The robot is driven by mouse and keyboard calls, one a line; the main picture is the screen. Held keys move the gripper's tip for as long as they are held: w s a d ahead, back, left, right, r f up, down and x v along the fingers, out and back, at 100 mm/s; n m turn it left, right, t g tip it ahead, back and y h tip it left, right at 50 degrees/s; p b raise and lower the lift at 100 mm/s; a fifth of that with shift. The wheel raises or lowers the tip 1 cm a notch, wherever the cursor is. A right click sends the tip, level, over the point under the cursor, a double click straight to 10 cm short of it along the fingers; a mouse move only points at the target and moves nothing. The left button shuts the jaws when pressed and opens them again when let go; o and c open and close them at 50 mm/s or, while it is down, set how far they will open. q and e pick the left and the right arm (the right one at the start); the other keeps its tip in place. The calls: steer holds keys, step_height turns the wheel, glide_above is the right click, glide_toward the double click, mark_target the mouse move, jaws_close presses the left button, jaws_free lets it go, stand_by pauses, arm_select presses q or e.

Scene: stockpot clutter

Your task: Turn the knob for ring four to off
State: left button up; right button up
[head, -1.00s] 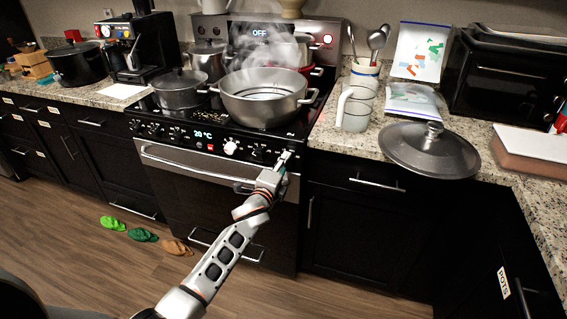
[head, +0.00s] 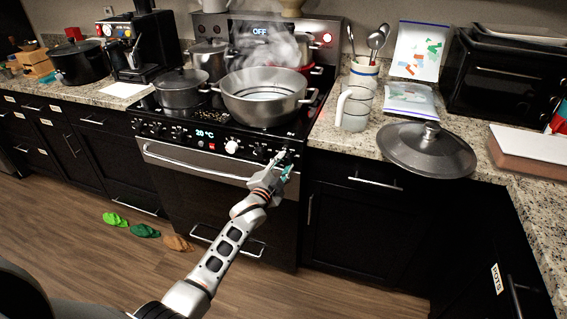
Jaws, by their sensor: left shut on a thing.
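The stove (head: 222,165) has a front panel with a row of dark knobs and a lit display reading 20 °C (head: 205,134). My left gripper (head: 281,159) is at the right end of this panel, shut on the rightmost knob, which its fingers mostly hide. Another dark knob (head: 259,150) sits just left of my fingers, and a larger white knob (head: 231,147) is further left. The ring labels and the held knob's pointer are too small or covered to read. My right gripper is not in view.
A large steaming pot (head: 262,108) stands on the front right of the cooktop, with a lidded pot (head: 180,92) to its left. The oven handle (head: 195,168) runs below the panel. A big lid (head: 427,150) and a metal jug (head: 353,110) stand on the right counter.

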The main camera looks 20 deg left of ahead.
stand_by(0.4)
arm_select(q)
steer(key=o, duration=1.1)
steer(key=s, duration=0.8)
steer(key=s+a, duration=0.1)
steer(key=s, duration=0.3)
steer(key=shift+r, duration=0.3)
steer(key=s+d+f+n+g, duration=0.1)
steer(key=s+f+n+g, duration=0.1)
steer(key=s+f, duration=0.4)
steer(key=s+d+f+n+g, duration=0.1)
steer(key=s+f, duration=0.5)
steer(key=s, duration=0.8)
steer(key=s+d+f+n+g+h, duration=0.1)
steer(key=s+f+n+g, duration=0.2)
steer(key=s, duration=0.8)
steer(key=shift+d+f+n+g, duration=0.2)
steer(key=shift+f+n, duration=0.3)
steer(key=shift+f, duration=0.55)
steer(key=shift+d+f+n+g, duration=0.15)
steer(key=shift+f+n, duration=0.35)
steer(key=shift+f, duration=0.55)
